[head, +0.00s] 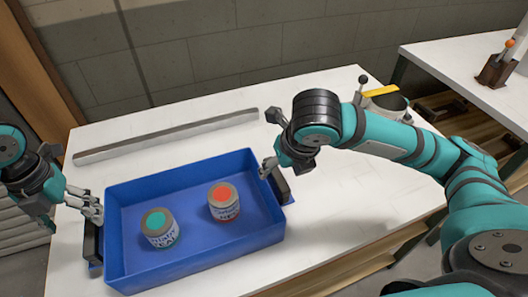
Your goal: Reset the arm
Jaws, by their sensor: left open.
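My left gripper (90,208) is open at the left side of a blue tray (190,181), just above the tray's dark left handle (93,245). My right gripper (268,168) is at the tray's right side, close to the dark right handle (280,187); its fingers are small and partly hidden, so I cannot tell whether they are apart or touch the handle. The tray rests on a white table and holds a can with a green top (160,228) and a can with a red-orange top (223,202), both upright.
A long grey bar (165,136) lies on the white table (345,205) behind the tray. A grey container with a yellow piece (381,90) stands behind my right arm. Another white table (470,70) is at the far right. A brick wall closes the back.

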